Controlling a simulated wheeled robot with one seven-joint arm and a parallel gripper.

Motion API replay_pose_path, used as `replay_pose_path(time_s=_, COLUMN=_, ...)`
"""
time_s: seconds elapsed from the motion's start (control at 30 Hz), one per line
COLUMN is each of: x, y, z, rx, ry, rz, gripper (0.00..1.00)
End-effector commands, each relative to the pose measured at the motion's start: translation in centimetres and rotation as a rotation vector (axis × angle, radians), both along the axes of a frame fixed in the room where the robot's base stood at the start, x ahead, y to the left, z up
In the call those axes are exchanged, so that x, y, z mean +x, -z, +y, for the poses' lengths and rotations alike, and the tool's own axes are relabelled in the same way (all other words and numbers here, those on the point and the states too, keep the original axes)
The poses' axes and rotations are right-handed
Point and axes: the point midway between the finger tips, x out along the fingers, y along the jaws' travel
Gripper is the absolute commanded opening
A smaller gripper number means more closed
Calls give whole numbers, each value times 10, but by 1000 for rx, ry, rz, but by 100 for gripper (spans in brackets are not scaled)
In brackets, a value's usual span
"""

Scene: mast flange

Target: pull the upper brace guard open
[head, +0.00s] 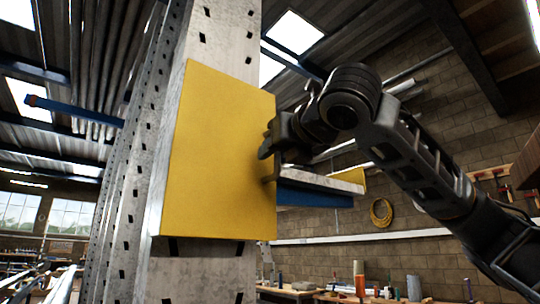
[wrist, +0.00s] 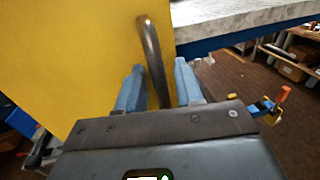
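The upper brace guard is a flat yellow panel (head: 213,150) on the perforated grey mast (head: 215,40); it also fills the left of the wrist view (wrist: 70,60). It sits across the mast's face with no clear gap visible. A curved metal handle (wrist: 152,55) stands out from the panel near its right edge. My gripper (head: 268,148) is at the panel's right edge. In the wrist view its two blue fingers (wrist: 158,70) are spread on either side of the handle, with a gap visible on both sides. The fingertips appear close to the panel; contact cannot be told.
A grey-topped shelf with a blue beam (head: 310,197) juts out right of the panel, close below my gripper; the beam also shows in the wrist view (wrist: 215,42). A workbench (head: 340,297) with several tools stands low behind. A yellow coil (head: 381,213) hangs on the brick wall.

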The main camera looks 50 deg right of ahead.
Motion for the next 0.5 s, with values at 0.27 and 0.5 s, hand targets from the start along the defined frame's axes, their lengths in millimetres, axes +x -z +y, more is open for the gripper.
replay_pose_path(time_s=0.27, x=0, y=0, z=0, rx=0, ry=0, rz=0, gripper=24)
replay_pose_path(time_s=0.5, x=0, y=0, z=0, rx=0, ry=0, rz=0, gripper=1)
